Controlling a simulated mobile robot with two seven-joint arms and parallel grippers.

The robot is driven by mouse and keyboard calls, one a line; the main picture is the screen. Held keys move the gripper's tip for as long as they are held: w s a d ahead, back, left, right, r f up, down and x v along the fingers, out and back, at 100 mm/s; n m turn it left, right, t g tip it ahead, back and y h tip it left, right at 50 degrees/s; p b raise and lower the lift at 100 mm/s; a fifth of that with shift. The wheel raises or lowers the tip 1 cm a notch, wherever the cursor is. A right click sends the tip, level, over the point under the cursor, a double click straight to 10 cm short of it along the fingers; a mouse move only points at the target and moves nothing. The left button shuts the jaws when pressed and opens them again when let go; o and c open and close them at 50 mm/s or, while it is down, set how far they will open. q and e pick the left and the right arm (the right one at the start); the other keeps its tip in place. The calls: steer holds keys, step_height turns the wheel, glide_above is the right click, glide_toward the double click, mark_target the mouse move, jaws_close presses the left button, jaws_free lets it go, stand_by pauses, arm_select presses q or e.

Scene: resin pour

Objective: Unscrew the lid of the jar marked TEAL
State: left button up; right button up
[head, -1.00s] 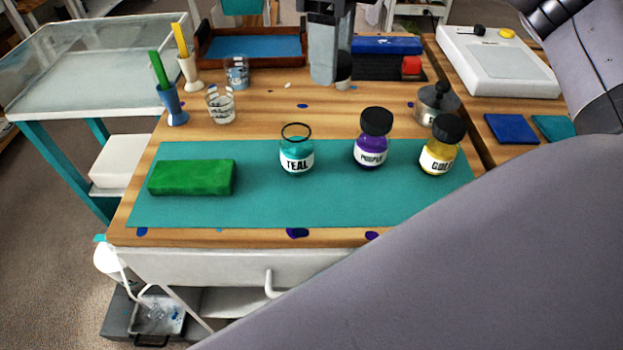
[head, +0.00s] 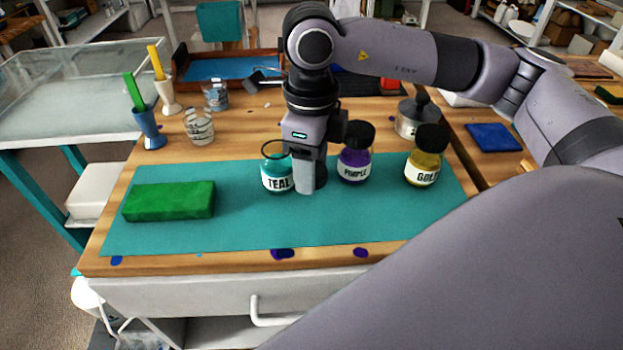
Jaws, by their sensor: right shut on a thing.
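The jar marked TEAL (head: 277,183) stands upright on the teal mat (head: 250,232). Its open rim shows no lid, and its contents are teal. My right gripper (head: 311,180) points down just right of this jar, between it and the purple jar. Its fingers reach low, near the mat, and overlap the TEAL jar's right edge in the picture. I cannot tell whether they touch it. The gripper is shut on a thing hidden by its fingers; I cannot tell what. No lid of the TEAL jar is clearly visible. My left gripper is not in view.
The purple jar (head: 354,172) and the gold jar (head: 424,174), both black-lidded, stand to the right. A green block (head: 168,201) lies on the mat's left. Cups (head: 199,128) and a metal pot (head: 408,120) stand behind the mat. The mat's front strip is clear.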

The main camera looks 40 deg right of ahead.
step_height(320, 180, down, 4)
steer(key=shift+r, duration=0.15)
steer(key=shift+f+b, duration=0.2)
steer(key=shift+b, duration=0.1)
steer(key=o, duration=1.2)
steer(key=shift+c, duration=0.2)
steer(key=shift+r, duration=0.1)
